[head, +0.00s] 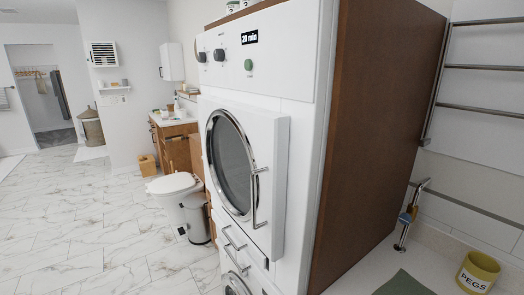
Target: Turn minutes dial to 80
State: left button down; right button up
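A white dryer-like machine (262,88) with a round glass door (230,165) stands at the centre of the head view. Its upper panel has two dark dials, a left dial (202,57) and a right dial (219,55). I cannot tell which is the minutes dial. A small black display (249,37) above them appears to read "20 min". A round green button (248,64) sits right of the dials. The dial markings are too small to read. Neither of my grippers is in view.
The door's long chrome handle (256,197) sticks out below the panel. A brown side panel (378,110) borders the machine on the right. A toilet (175,186) and bin (198,218) stand to the left. Open marble floor (80,230) lies at the left. A yellow PEGS pot (477,275) is at the lower right.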

aim_at(218, 53)
jog(key=i+j+z, duration=0.1)
jog(key=z, duration=0.25)
jog(key=j+z, duration=0.45)
jog(key=z, duration=0.25)
jog(key=j+z, duration=0.3)
jog(key=j, duration=1.75)
jog(key=k, duration=0.05)
